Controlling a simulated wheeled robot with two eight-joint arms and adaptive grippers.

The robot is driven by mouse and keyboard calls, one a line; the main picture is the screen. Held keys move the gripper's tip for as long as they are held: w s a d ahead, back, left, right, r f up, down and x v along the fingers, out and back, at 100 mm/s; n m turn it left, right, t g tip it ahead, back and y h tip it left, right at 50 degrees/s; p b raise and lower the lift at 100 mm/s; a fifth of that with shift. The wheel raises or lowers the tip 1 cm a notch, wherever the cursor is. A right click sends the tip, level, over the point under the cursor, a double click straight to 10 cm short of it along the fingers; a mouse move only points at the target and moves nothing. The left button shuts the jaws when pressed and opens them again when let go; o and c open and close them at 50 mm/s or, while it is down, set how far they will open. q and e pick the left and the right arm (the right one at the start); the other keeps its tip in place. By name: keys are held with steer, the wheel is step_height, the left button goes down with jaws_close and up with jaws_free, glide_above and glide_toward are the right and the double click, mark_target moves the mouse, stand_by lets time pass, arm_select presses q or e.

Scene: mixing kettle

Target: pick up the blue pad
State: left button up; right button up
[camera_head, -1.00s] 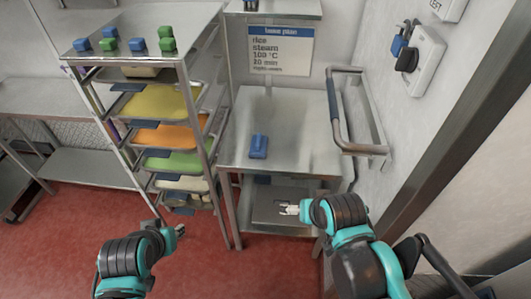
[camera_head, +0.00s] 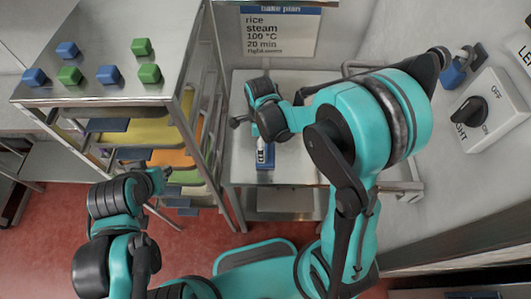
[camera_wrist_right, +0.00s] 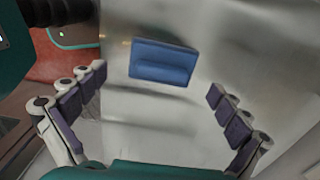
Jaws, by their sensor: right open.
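The blue pad (camera_head: 267,166) lies on the metal table beside the rack, partly covered by my right gripper (camera_head: 261,150) in the head view. In the right wrist view the whole pad (camera_wrist_right: 163,62) shows flat on the shiny metal top. The right gripper (camera_wrist_right: 157,85) is open, with its two fingers spread to either side of the view and the pad between and beyond them, not gripped. My left gripper (camera_head: 160,180) is low at the left, in front of the rack; its fingers are too small to read.
A metal rack (camera_head: 110,78) with coloured trays stands left of the table (camera_head: 300,172); several blue and green blocks sit on its top. A grab rail (camera_head: 405,187) is right of the table. A wall switch (camera_head: 468,110) and a blue padlock (camera_head: 455,72) are at the right.

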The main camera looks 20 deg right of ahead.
mark_target(270, 149)
steer(key=f, duration=0.1)
steer(key=f+b, duration=0.1)
steer(key=f, duration=0.1)
steer(key=d+f, duration=0.1)
steer(key=f, duration=0.1)
steer(key=shift+w, duration=0.25)
steer(key=shift+f, duration=0.3)
steer(key=shift+c, duration=0.3)
steer(key=shift+s, duration=0.15)
steer(key=c, duration=1.3)
